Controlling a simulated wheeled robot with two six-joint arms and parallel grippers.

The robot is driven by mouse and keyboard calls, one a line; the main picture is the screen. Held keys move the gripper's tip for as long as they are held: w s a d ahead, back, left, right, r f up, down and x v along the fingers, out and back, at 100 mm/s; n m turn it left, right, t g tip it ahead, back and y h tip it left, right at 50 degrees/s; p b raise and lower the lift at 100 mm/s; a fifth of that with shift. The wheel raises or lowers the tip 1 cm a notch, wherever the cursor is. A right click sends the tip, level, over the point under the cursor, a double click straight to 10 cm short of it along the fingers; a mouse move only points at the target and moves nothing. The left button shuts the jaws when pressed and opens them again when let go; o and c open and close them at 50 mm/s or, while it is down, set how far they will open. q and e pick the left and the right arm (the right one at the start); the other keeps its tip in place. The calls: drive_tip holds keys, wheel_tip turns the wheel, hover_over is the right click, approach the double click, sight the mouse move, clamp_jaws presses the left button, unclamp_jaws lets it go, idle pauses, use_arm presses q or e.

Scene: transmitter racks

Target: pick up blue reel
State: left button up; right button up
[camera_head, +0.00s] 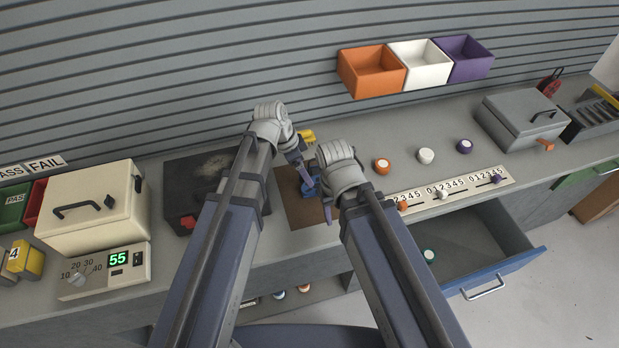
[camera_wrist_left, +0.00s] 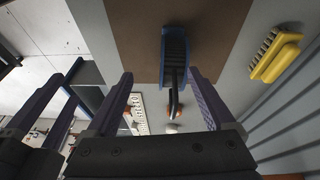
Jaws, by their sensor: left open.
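A blue item (camera_head: 309,188), which I take for the blue reel, is on a brown mat (camera_head: 297,213) on the bench and is partly hidden by my grippers. In the left wrist view the blue reel (camera_wrist_left: 174,44) is a narrow blue body with dark ridges, over the brown mat (camera_wrist_left: 215,30). My left gripper (camera_head: 304,174) is open and points down at it. In the left wrist view its fingers (camera_wrist_left: 162,76) stand apart on either side of the blue reel, with gaps visible. My right gripper (camera_head: 328,208) is close by on the right, its fingers mostly hidden behind its wrist.
A yellow brush-like item (camera_wrist_left: 277,57) lies beside the mat. Orange (camera_head: 382,165), white (camera_head: 425,156) and purple (camera_head: 464,146) round pieces stand right of the arms. A blue-fronted drawer (camera_head: 505,271) is open at the front right. A dark box (camera_head: 190,165) stands left.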

sight(312, 172)
use_arm(q)
drive_tip(key=shift+w+d+r+m, duration=0.1)
drive_tip(key=shift+w+r+m, duration=0.2)
drive_tip(key=shift+w, duration=0.1)
drive_tip(key=shift+w+a+r+m+t+h, duration=0.15)
drive_tip(key=shift+w+m+h, duration=0.1)
drive_tip(key=shift+w, duration=0.2)
drive_tip(key=shift+w+a+r+m+t+h, duration=0.15)
drive_tip(key=shift+w+m, duration=0.1)
drive_tip(key=shift+w, duration=0.15)
drive_tip(key=b+x, duration=0.2)
drive_tip(key=shift+d+f, duration=0.1)
drive_tip(key=shift+f, duration=0.3)
drive_tip(key=b+x, duration=0.5)
drive_tip(key=shift+s+d+f, duration=0.1)
drive_tip(key=shift+s+d, duration=0.05)
drive_tip(key=shift+d, duration=0.15)
use_arm(e)
wheel_tip(312, 172, down, 7)
drive_tip(key=shift+r, duration=0.1)
use_arm(q)
clamp_jaws()
